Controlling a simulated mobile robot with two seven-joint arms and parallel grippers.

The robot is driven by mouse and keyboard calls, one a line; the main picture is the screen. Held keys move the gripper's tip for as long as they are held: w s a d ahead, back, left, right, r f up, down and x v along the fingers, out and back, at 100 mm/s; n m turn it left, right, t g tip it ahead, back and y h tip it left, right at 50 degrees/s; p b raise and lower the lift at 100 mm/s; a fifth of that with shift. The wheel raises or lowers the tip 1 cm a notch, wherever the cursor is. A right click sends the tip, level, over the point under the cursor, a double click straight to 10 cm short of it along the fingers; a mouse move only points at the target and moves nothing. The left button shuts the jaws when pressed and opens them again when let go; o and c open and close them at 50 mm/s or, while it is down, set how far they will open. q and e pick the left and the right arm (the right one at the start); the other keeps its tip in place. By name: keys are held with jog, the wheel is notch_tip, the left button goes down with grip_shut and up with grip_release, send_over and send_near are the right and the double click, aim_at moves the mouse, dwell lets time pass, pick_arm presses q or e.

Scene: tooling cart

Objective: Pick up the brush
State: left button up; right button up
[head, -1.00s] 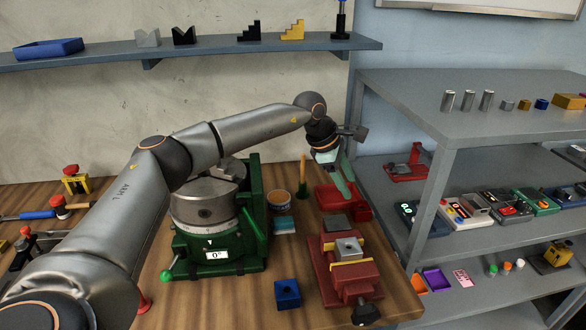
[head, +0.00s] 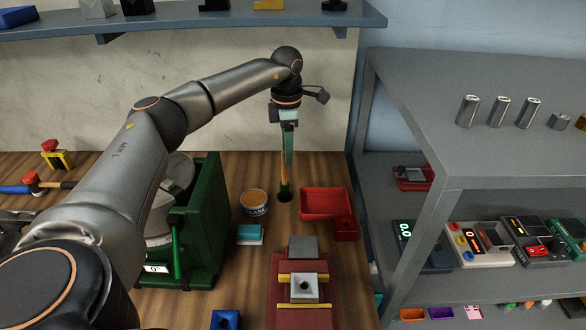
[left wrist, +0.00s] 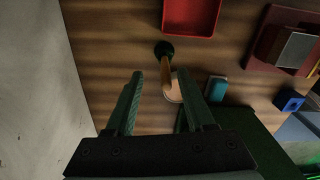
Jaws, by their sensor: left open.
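The brush (head: 284,188) stands upright on the wooden bench, with a wooden handle and a dark round base. My left gripper (head: 288,160) is open, points down over the brush and partly hides its handle in the head view. In the left wrist view the brush (left wrist: 166,68) shows between the two green fingers of my left gripper (left wrist: 161,74), with its handle end toward the camera. I see no finger clearly touching the handle. My right gripper is not in view.
A round tin (head: 254,203) stands just left of the brush, with a teal and white block (head: 250,235) in front. A red tray (head: 325,204) lies close on the right. A red vise (head: 303,316) is nearer, a green fixture (head: 205,225) left. A grey shelf unit (head: 470,160) stands right.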

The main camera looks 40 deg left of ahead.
aim_at(284, 183)
pick_arm(q)
jog(key=f, duration=0.3)
jog(key=s+f+p, duration=0.1)
jog(key=f, duration=0.2)
jog(key=shift+s+a+f, duration=0.1)
jog(key=shift+s+f, duration=0.1)
jog(key=shift+f, duration=0.4)
grip_shut()
